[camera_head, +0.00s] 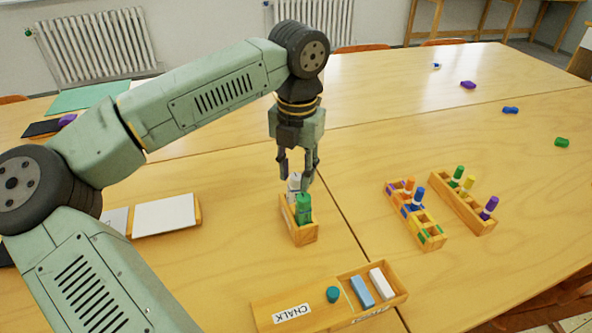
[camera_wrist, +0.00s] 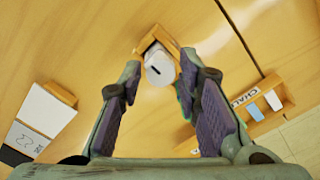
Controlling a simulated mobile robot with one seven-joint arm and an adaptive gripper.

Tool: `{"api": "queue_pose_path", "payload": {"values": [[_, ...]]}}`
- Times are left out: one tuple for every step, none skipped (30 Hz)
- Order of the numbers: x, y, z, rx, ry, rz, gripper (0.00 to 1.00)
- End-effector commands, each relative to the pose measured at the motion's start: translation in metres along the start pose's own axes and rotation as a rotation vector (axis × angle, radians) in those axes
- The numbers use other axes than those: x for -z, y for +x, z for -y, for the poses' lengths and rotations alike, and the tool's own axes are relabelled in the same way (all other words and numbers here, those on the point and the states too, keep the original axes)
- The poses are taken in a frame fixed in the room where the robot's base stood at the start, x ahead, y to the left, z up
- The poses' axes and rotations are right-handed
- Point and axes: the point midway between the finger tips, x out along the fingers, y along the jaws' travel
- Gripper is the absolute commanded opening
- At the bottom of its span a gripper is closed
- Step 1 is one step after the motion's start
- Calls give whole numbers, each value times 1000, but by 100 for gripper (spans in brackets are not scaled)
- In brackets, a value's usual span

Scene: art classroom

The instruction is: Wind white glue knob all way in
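The white glue stick (camera_head: 293,184) stands at the far end of a small wooden holder (camera_head: 300,238), with a green glue stick (camera_head: 303,208) in front of it. In the wrist view the white glue's round end (camera_wrist: 158,70) faces me and carries a dark slot-like mark. My gripper (camera_head: 297,170) points down over the white glue. In the wrist view its two fingers (camera_wrist: 160,80) are apart, one on each side of the white end, with gaps showing. The green glue is mostly hidden behind the right finger there.
A chalk box (camera_head: 270,315) with a blue and a white block lies in front. Two wooden racks of coloured markers (camera_head: 432,243) stand to the right. A white pad (camera_head: 165,215) lies to the left. Several small coloured items lie at the far right. The table between is clear.

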Motion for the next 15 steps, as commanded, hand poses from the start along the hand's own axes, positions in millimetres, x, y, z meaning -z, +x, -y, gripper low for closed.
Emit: {"api": "queue_pose_path", "payload": {"values": [[0, -4, 0, -1, -1, 1, 31], [0, -6, 0, -1, -1, 1, 31], [0, -11, 0, -2, -1, 1, 31], [-1, -16, 0, -3, -1, 2, 31], [0, -21, 0, -3, 0, 2, 31], [-1, -29, 0, -3, 0, 2, 31], [-1, -35, 0, -4, -1, 3, 31], [-1, -42, 0, -3, 0, 3, 31], [-1, -51, 0, -3, 0, 3, 31], [-1, -58, 0, -4, -1, 3, 31], [-1, -64, 0, -3, -1, 3, 31], [-1, -73, 0, -3, -1, 3, 31], [-1, -79, 0, -3, -1, 3, 31], [-1, -84, 0, -2, -2, 3, 31], [-1, -91, 0, -2, -1, 2, 31]]}}
